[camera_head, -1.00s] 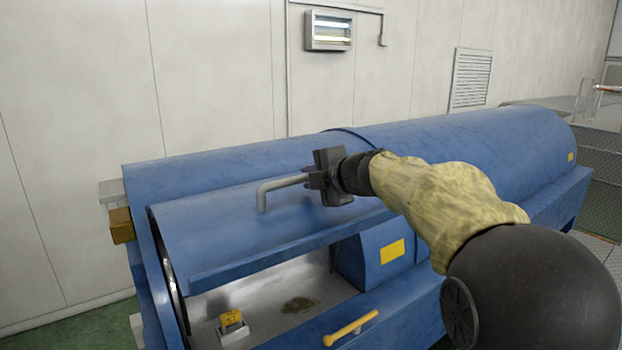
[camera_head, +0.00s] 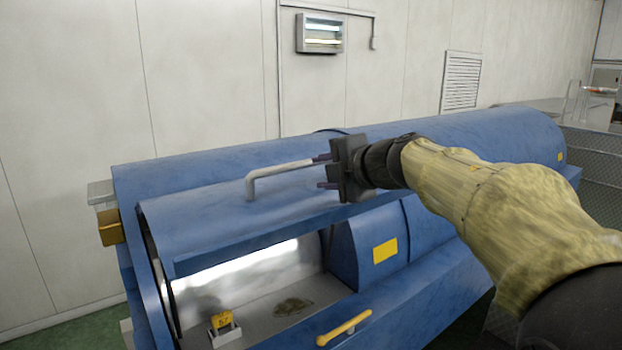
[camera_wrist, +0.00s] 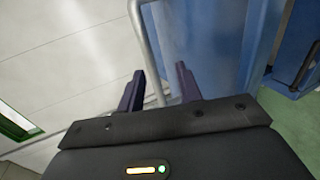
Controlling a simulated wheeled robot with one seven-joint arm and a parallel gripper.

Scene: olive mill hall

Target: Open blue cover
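The blue cover (camera_head: 215,220) is a curved panel on the long blue machine. It is raised, and the trough below it shows. A grey bar handle (camera_head: 275,172) stands out from the cover; its right end is hidden by my gripper. My gripper (camera_head: 325,171) is at the right part of the handle, with its two dark fingers spread apart. In the wrist view, my gripper (camera_wrist: 158,88) also shows its fingers apart. The handle (camera_wrist: 148,50) passes behind or between them there; contact is unclear.
The open trough (camera_head: 260,290) holds a small yellow block (camera_head: 221,321) and a dark patch of residue. A yellow bar handle (camera_head: 344,327) sits on the machine's front. A pale wall (camera_head: 210,80) stands close behind the machine. Mesh fencing (camera_head: 592,165) stands at the right.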

